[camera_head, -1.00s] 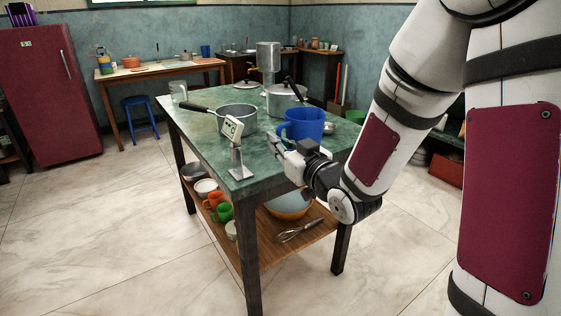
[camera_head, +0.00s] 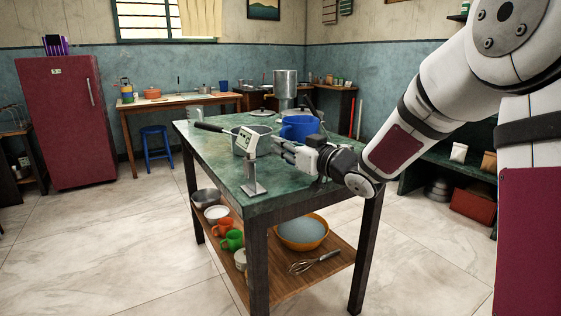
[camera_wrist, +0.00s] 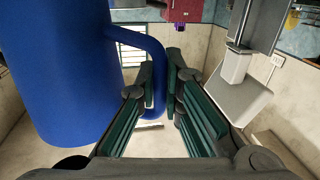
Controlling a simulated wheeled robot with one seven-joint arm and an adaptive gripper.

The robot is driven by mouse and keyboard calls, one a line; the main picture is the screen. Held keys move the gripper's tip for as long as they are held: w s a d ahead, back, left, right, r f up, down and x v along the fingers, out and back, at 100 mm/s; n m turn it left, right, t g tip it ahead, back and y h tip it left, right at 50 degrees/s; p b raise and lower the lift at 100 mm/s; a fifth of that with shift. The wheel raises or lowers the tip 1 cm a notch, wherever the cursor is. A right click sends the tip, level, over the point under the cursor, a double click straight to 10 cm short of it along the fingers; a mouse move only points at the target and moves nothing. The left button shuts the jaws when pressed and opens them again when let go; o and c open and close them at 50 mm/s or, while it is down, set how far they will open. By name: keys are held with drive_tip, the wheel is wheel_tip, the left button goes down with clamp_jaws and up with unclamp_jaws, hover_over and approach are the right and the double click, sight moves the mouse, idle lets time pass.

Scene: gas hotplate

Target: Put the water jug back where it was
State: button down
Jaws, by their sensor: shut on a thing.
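The blue water jug (camera_head: 299,129) is at the right part of the green-topped table (camera_head: 203,145), in front of a lidded pot. In the wrist view the jug (camera_wrist: 58,75) fills the left side, with its handle (camera_wrist: 157,62) between my fingers. My gripper (camera_head: 283,148) reaches in from the right and is shut on the jug's handle; the fingers also show in the wrist view (camera_wrist: 161,88). The jug looks upright. Its base is partly hidden by my gripper in the head view, so I cannot tell whether it touches the tabletop.
A small scale-like device on a stand (camera_head: 250,165) is close to my gripper, near the front table edge. A saucepan (camera_head: 243,133) stands left of the jug. The lower shelf (camera_head: 290,282) holds bowls, mugs and a whisk. The left tabletop has bare room.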

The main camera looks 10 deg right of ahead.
drive_tip(key=shift+w+d+f+b, duration=0.1)
drive_tip(key=shift+w+f+b, duration=1.25)
drive_tip(key=shift+w+f, duration=0.45)
drive_tip(key=shift+f, duration=0.15)
drive_tip(key=shift+f, duration=0.15)
drive_tip(key=c, duration=1.7)
unclamp_jaws()
drive_tip(key=shift+r, duration=0.3)
drive_tip(key=p+v, duration=0.3)
drive_tip(key=v, duration=0.9)
drive_tip(key=shift+s+f, duration=0.1)
